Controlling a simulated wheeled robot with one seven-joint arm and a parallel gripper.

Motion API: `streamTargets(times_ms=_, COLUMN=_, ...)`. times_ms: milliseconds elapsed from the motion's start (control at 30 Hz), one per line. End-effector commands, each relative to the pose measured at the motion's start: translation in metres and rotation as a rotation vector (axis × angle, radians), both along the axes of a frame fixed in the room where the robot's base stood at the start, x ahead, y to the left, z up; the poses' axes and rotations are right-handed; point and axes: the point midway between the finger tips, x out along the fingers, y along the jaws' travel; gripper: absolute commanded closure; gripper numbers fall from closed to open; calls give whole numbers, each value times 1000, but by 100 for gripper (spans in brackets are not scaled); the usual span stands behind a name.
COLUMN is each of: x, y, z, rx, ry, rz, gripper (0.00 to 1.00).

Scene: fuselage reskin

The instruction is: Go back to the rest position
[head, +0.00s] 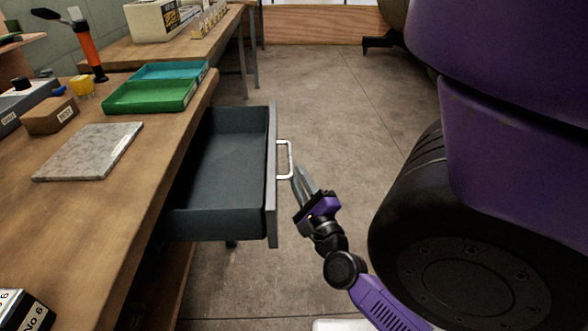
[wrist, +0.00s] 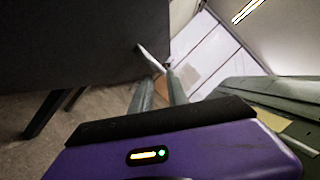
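A dark grey drawer (head: 222,165) stands pulled out from under the workbench and looks empty inside. Its front panel (head: 272,185) carries a pale bar handle (head: 290,159). My gripper (head: 299,178) is just right of the handle's lower end, pointing up toward the drawer front. In the wrist view, the two fingers of my gripper (wrist: 160,76) stand apart with a gap between them. The handle (wrist: 151,58) shows just beyond the fingertips, in front of the dark drawer panel (wrist: 65,45). I see nothing held; whether a finger touches the handle is unclear.
A large purple body with a black wheel (head: 470,265) stands close on the right. Concrete floor (head: 330,90) lies clear between.

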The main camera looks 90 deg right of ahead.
Motion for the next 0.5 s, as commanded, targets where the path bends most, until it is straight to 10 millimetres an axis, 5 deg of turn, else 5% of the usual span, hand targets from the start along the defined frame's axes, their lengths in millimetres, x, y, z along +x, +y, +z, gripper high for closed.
streamTargets(times_ms=500, x=-5, y=11, z=-2, rx=-1, ry=0, rz=0, gripper=80)
